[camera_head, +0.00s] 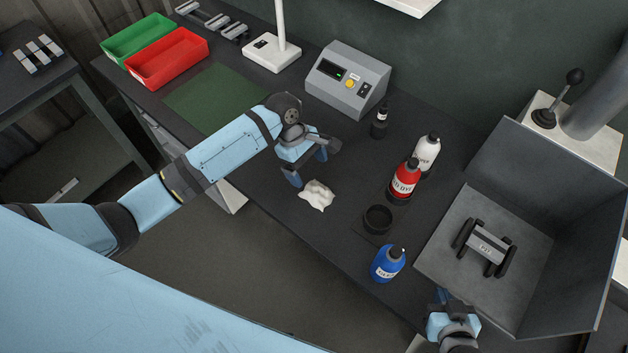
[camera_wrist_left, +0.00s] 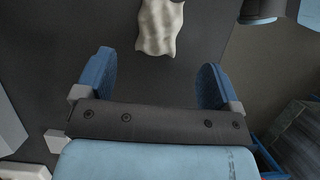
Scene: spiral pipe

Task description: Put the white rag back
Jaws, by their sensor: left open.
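The white rag (camera_head: 317,195) lies crumpled on the dark workbench (camera_head: 262,192), near its front edge. My left gripper (camera_head: 308,167) is open and empty, just behind the rag, with its fingers pointing down near the bench. In the left wrist view the rag (camera_wrist_left: 160,27) lies beyond the two spread blue fingers of the left gripper (camera_wrist_left: 155,82), with nothing between them. My right gripper (camera_head: 441,300) is at the bottom right by the grey bin; its fingers are too small and partly hidden to tell their state.
A dark round dish (camera_head: 377,220), a blue bottle (camera_head: 387,264), a red bottle (camera_head: 404,180), a white bottle (camera_head: 426,153) and a small black bottle (camera_head: 380,122) stand right of the rag. A grey control box (camera_head: 347,80) stands behind.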

